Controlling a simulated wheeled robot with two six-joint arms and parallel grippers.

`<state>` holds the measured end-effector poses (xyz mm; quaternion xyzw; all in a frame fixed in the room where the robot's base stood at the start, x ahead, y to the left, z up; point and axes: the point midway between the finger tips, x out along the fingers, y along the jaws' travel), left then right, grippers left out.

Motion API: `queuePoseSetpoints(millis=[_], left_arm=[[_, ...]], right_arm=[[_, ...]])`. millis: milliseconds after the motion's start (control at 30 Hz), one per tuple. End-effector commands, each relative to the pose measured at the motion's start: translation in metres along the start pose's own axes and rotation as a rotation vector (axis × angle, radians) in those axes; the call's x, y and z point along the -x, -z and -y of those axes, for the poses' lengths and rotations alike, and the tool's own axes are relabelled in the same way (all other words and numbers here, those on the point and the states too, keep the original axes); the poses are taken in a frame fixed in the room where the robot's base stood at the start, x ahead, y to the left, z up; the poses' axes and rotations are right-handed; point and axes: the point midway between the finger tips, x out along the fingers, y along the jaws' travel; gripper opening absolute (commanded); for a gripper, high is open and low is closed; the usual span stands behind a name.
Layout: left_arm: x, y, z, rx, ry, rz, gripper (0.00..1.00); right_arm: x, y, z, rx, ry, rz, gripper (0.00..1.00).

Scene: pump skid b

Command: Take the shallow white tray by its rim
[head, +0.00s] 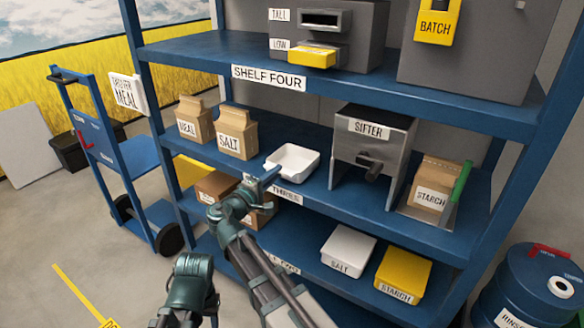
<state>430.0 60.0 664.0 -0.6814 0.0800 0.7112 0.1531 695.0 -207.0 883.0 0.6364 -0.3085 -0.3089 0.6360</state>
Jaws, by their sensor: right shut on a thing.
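The shallow white tray (296,158) sits on the middle shelf, the one labelled shelf three, left of the sifter. My right gripper (269,178) is at the tray's front left side, shut on its rim. The fingers are small in this view and partly hidden by the wrist. The tray looks level and empty, at shelf height; I cannot tell whether it touches the shelf. Part of my left arm shows at the bottom, but its gripper is not in view.
Left of the tray stand a salt bag (236,131) and a meal bag (194,119). The sifter (371,152) and starch bag (433,184) are to the right. Shelf four (330,82) overhangs. Salt (347,251) and starch (402,275) tubs sit below. A hand truck (115,150) stands left.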

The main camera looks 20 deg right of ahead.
Motion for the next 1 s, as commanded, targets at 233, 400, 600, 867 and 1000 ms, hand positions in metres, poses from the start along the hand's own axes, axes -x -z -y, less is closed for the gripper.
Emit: queuePoseSetpoints(millis=[233,400,600,867,1000], left_arm=[[0.004,0.0,0.0,0.0,0.0,0.0,0.5],[0.003,0.0,0.0,0.0,0.0,0.0,0.5],[0.006,0.0,0.001,0.0,0.0,0.0,0.5],[0.019,-0.001,0.002,0.0,0.0,0.0,0.5],[0.024,-0.001,0.002,0.0,0.0,0.0,0.5]], right_arm=[[0.0,0.0,-0.004,0.001,-0.001,0.0,0.0],[0.0,0.0,-0.004,0.001,-0.001,0.0,0.0],[0.0,0.0,-0.007,0.001,-0.001,0.0,0.0],[0.0,0.0,-0.019,0.001,-0.001,0.0,0.0],[0.0,0.0,-0.024,0.001,-0.001,0.0,0.0]])
